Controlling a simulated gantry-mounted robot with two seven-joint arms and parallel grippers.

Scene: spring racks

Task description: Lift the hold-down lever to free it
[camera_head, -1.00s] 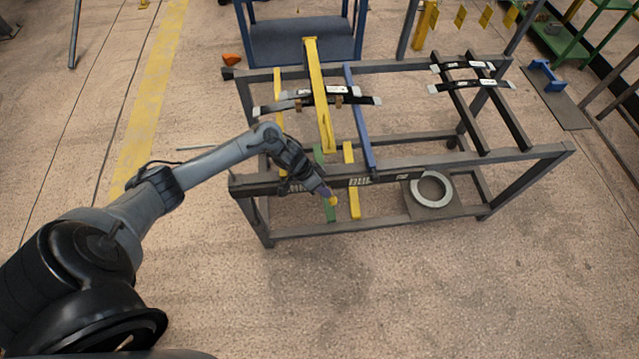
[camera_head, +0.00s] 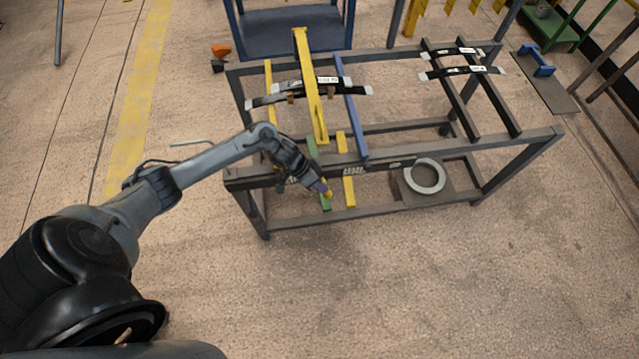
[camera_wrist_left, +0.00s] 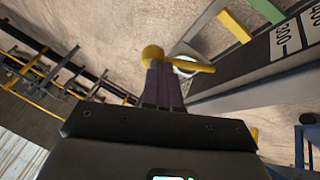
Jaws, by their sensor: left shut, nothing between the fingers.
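My left gripper (camera_head: 324,188) is shut and empty at the front side of the rack, its tip just in front of the front rail and pointing down right. A small yellow knob (camera_wrist_left: 152,53) shows at the fingertips in the left wrist view, with a short yellow bar (camera_wrist_left: 192,67) running right from beside it. They look like a lever handle. I cannot tell whether the fingers touch it. A long yellow arm (camera_head: 310,85) crosses the rack above the dark leaf springs (camera_head: 345,87). My right gripper is not in view.
The grey rack's front rail (camera_head: 430,156) passes close beside my gripper. A blue bar (camera_head: 351,100) stands to the right of the yellow arm. A pale ring (camera_head: 425,176) lies on a low shelf. More springs (camera_head: 462,70) rest at right. The floor in front is clear.

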